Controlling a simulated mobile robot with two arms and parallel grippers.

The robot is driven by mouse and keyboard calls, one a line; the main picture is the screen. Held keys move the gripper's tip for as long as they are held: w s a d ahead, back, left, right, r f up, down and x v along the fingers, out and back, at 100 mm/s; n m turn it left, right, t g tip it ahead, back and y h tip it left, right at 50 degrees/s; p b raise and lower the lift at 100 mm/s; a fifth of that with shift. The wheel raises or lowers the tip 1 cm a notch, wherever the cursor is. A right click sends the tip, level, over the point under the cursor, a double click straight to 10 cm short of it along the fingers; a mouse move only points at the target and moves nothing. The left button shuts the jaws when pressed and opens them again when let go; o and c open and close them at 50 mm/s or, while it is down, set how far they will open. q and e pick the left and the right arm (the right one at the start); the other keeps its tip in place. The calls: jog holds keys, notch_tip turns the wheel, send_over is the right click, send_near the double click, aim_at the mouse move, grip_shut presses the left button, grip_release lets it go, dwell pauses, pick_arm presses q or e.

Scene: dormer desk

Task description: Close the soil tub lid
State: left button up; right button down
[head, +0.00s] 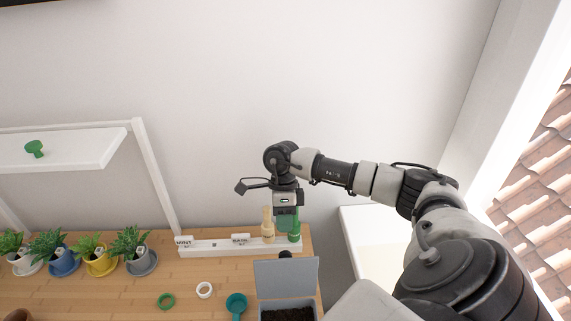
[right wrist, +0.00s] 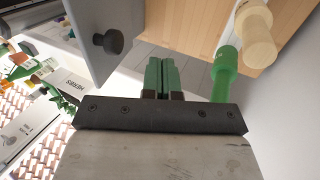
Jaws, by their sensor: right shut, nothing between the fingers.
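The soil tub (head: 265,315) is grey and holds dark soil (head: 290,315). It stands at the bottom of the head view, near the desk's right end. Its grey lid (head: 287,277) stands up, open, at the tub's back edge. The lid's black knob (head: 285,254) faces away from the tub. In the right wrist view the lid (right wrist: 95,22) and knob (right wrist: 112,41) are at upper left. My right gripper (head: 287,226) points down behind the lid. Its green fingers (right wrist: 161,78) are shut and empty, apart from the knob. My left gripper is not in view.
A white rack (head: 215,247) holds a wooden tool (head: 268,224) and a green tool (head: 294,229) close to my right gripper. A teal scoop (head: 236,304), a white ring (head: 204,290) and a green ring (head: 166,301) lie left of the tub. Several potted plants (head: 130,248) stand farther left.

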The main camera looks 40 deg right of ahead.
aim_at(286, 274)
jog(key=s+a+p, duration=0.2)
jog(key=s+a, duration=0.1)
jog(key=shift+s+f+p, duration=0.25)
jog(key=shift+f+p, duration=0.1)
jog(key=shift+f, duration=0.05)
